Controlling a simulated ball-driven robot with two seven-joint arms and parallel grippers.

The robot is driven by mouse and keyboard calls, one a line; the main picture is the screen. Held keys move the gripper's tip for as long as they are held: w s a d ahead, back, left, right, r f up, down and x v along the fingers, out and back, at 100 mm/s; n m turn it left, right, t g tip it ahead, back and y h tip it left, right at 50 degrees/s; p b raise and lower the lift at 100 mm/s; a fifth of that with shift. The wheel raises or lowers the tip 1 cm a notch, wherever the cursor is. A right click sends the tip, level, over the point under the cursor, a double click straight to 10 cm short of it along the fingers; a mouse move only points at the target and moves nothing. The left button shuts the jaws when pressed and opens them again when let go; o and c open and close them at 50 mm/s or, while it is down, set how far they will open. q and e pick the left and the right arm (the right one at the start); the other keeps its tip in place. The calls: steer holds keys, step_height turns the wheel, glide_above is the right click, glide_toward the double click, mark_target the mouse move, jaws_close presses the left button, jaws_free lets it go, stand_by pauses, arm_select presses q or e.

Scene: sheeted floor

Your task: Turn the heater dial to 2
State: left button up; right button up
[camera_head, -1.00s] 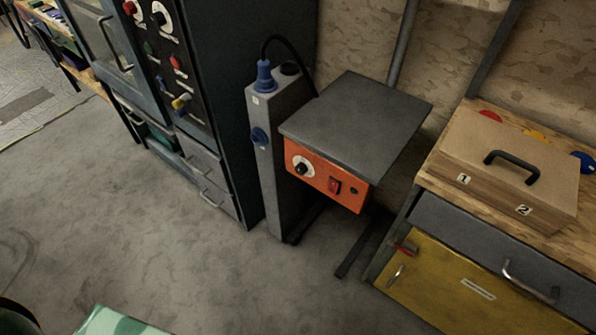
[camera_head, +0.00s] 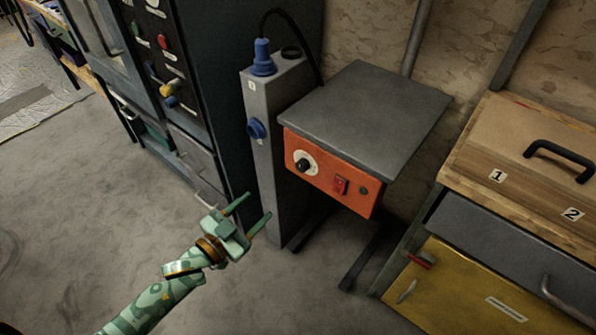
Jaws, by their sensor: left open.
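The heater is a stand with a dark grey flat top (camera_head: 365,115) and an orange control panel (camera_head: 330,172) on its front. The heater dial (camera_head: 303,164) is a black knob on a white round scale at the panel's left; its marks are too small to read. A red switch (camera_head: 340,185) sits to its right. My left gripper (camera_head: 257,213) is open and empty, below and left of the dial, apart from it, in front of the grey post. My right gripper is out of view.
A grey post (camera_head: 265,180) with blue plugs stands just left of the heater. A dark cabinet (camera_head: 225,90) with knobs is further left. At right, a wooden box (camera_head: 530,150) sits above a yellow-fronted cabinet (camera_head: 470,290). The floor in front is clear.

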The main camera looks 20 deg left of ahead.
arm_select(q)
steer(key=b, duration=0.3)
glide_toward(300, 168)
steer(key=x, duration=0.3)
steer(key=b+x, duration=0.1)
steer(key=x, duration=0.1)
steer(key=b+x, duration=0.1)
steer(key=x, duration=0.1)
steer(key=shift+w+f, duration=0.2)
steer(key=shift+w, duration=0.15)
steer(key=shift+w+d+r, duration=0.15)
steer(key=shift+w+d, duration=0.15)
steer(key=shift+w, duration=0.3)
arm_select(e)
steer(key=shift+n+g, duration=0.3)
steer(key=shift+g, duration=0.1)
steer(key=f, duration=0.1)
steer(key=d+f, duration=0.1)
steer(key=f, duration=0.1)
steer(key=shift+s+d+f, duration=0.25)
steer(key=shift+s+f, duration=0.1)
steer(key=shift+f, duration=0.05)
arm_select(q)
steer(key=c, duration=1)
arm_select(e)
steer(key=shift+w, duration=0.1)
